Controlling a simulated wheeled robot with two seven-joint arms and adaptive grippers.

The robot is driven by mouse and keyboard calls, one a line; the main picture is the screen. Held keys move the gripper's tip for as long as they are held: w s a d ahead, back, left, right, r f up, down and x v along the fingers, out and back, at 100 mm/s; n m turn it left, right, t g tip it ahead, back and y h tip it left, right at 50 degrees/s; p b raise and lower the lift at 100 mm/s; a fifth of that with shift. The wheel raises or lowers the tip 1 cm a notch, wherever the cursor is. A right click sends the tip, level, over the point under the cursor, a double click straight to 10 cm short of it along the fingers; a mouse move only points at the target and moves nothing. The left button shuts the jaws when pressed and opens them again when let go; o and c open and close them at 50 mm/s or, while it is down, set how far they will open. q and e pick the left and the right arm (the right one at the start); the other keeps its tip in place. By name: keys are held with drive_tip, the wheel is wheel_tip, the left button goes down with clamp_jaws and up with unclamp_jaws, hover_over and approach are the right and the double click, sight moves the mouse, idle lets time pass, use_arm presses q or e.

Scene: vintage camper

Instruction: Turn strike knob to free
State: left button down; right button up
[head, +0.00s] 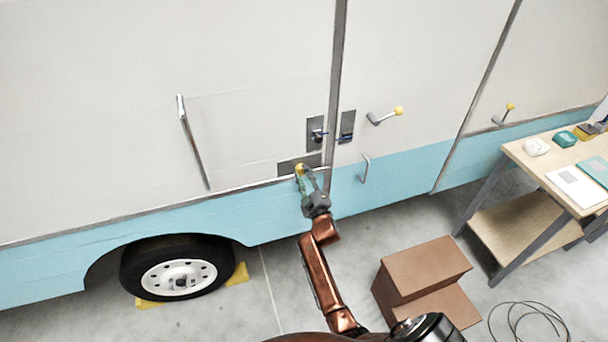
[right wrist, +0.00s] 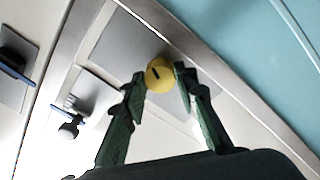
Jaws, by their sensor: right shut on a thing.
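The strike knob (right wrist: 160,74) is a round yellow knob with a short black mark on its face. It sits on a grey metal plate (right wrist: 125,52) on the camper's side, which also shows in the head view (head: 286,169). In the head view the knob (head: 299,169) shows small at my gripper's tips. My right gripper (right wrist: 159,82) has its green fingers on either side of the knob and is shut on it. It also shows in the head view (head: 305,174). My left gripper is not in view.
Latch plates with dark handles (head: 317,134) (head: 347,127) are above the knob by the door seam. A grab handle (head: 364,168) is to the right. Brown steps (head: 425,268) stand on the floor, and a workbench (head: 520,150) is at right.

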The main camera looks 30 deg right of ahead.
drive_tip(key=m+p, duration=0.2)
drive_tip(key=m, duration=0.3)
drive_tip(key=shift+m+g+p, duration=0.3)
drive_tip(key=shift+m+p, duration=0.2)
drive_tip(key=shift+m, duration=0.5)
drive_tip(key=shift+f, duration=0.15)
drive_tip(key=o, duration=1.1)
drive_tip(key=shift+o, duration=0.3)
drive_tip(key=shift+r, duration=0.25)
wheel_tip(320, 180, up, 10)
drive_tip(key=shift+f, duration=0.15)
